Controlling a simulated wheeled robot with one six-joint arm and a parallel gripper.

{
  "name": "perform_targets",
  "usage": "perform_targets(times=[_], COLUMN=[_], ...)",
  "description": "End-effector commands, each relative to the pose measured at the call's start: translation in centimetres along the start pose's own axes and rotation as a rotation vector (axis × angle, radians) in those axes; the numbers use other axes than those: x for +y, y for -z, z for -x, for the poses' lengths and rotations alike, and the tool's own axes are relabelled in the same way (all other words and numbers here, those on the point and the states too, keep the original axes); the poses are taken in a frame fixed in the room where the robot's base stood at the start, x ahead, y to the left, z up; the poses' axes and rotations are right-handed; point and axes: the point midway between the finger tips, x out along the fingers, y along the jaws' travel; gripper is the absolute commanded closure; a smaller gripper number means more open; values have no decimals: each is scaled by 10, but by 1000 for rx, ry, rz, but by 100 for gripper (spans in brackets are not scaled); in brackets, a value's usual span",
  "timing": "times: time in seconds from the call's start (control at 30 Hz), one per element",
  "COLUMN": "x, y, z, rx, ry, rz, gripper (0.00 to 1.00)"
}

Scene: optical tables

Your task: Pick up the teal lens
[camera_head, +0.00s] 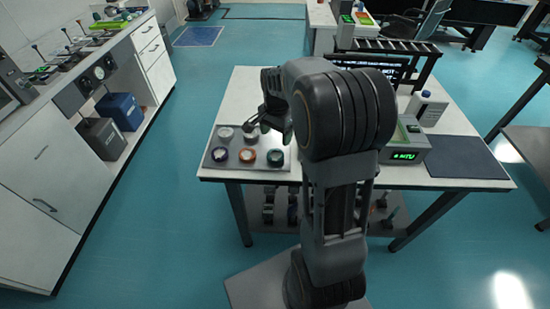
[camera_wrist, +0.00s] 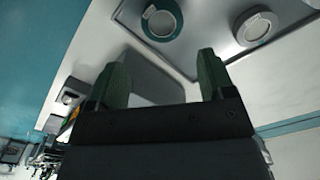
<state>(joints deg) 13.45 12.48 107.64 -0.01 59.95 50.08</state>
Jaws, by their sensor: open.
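The teal lens (camera_head: 275,158) lies at the front right of a grey tray (camera_head: 233,168) on the white table. In the wrist view the teal lens (camera_wrist: 162,21) is a teal ring with a pale centre, near the tray's corner. My gripper (camera_wrist: 164,76) is open, its two green-tipped fingers apart with nothing between them. The lens is ahead of the fingertips, clear of them. In the head view my arm hides part of the gripper, which hangs above the tray's back right.
The tray also holds an orange lens (camera_head: 247,156), a blue-rimmed lens (camera_head: 219,154) and pale lenses (camera_head: 225,133) behind. A black rack stands behind.

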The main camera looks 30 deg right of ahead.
Motion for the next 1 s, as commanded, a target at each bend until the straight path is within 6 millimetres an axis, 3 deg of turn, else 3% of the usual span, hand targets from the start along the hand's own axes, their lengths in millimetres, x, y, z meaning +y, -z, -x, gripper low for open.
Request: perform_targets(times=[0.2, 0.47, 0.8, 1.0], x=[0, 0, -3, -3], y=[-1, -2, -3, -2], z=[-33, -48, -90, -97], rx=[-1, 0, -1, 1], ry=[-1, 0, -2, 1], rz=[4, 5, 4, 4], gripper=[25, 25, 25, 25])
